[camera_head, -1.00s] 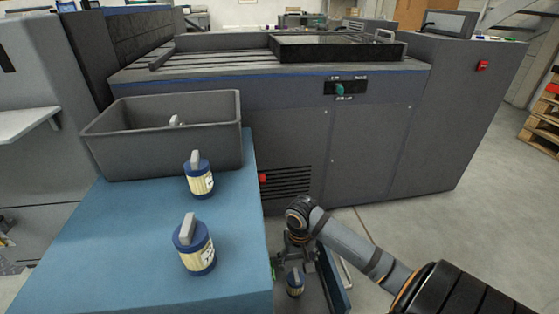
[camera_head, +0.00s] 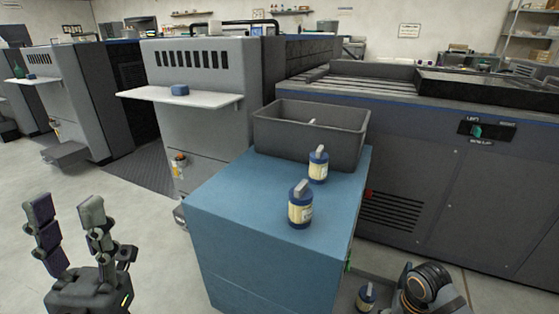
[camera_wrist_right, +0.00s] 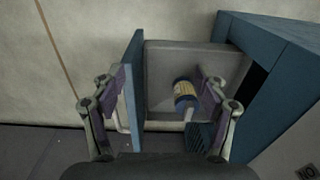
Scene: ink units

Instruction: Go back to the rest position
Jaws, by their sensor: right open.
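My left gripper (camera_head: 65,205) is at the lower left of the head view, raised, open and empty, over the floor. In the right wrist view my right gripper (camera_wrist_right: 162,90) is open. Two similar ink units (camera_head: 318,166) (camera_head: 300,206) stand on the blue cabinet (camera_head: 240,190).
A dark grey bin (camera_head: 305,140) with another unit partly visible inside stands on the cabinet's back. A large grey machine (camera_head: 440,180) stands to the right. A machine with a white shelf (camera_head: 195,98) stands behind left.

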